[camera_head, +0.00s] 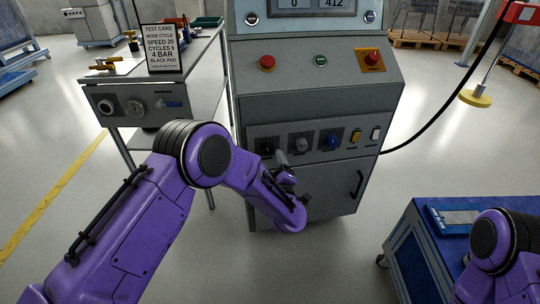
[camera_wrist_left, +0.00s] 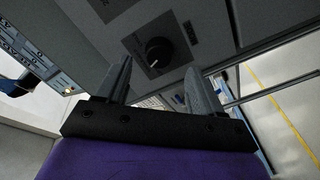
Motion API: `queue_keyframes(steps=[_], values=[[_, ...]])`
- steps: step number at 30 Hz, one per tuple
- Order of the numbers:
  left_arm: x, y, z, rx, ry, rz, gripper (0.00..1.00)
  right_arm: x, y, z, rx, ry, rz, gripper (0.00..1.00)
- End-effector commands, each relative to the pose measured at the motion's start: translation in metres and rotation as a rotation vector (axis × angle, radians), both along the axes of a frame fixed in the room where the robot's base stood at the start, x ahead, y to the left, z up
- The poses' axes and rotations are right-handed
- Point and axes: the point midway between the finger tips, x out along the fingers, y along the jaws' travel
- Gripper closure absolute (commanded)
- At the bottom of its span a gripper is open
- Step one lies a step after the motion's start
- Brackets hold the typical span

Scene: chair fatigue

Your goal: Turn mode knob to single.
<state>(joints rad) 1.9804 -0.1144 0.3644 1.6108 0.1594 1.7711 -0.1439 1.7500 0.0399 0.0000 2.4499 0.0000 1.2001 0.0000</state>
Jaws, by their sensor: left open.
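The grey machine's lower panel carries three knobs in a row: a black one (camera_head: 267,148) at the left, a grey one (camera_head: 302,145) and a blue one (camera_head: 332,141). My right gripper is out of view.
Above are a red button (camera_head: 267,63), a green button (camera_head: 320,61) and an emergency stop (camera_head: 372,58). A yellow (camera_head: 355,136) and a white switch (camera_head: 375,134) sit right of the knobs. A bench with a test card (camera_head: 162,48) stands left; a blue cart (camera_head: 430,250) stands lower right.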

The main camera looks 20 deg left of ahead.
Motion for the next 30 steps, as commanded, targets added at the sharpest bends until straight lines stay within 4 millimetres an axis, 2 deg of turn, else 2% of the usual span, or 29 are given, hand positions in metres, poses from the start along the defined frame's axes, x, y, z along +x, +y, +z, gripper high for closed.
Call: queue_keyframes(steps=[4,9,26,28,30], values=[[-0.030,-0.016,0.001,0.002,0.002,-0.002,0.33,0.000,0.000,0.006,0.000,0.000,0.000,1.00],[-0.049,-0.025,0.001,0.001,0.000,0.001,0.33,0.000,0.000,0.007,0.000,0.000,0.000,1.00],[-0.050,-0.030,-0.003,-0.003,0.014,-0.021,0.33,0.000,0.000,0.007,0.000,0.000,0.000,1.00],[-0.057,-0.039,-0.024,0.029,0.111,-0.120,0.33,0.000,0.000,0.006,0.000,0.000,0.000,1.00],[-0.083,-0.027,-0.065,0.095,0.285,-0.226,0.33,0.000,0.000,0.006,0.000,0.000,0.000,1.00]])
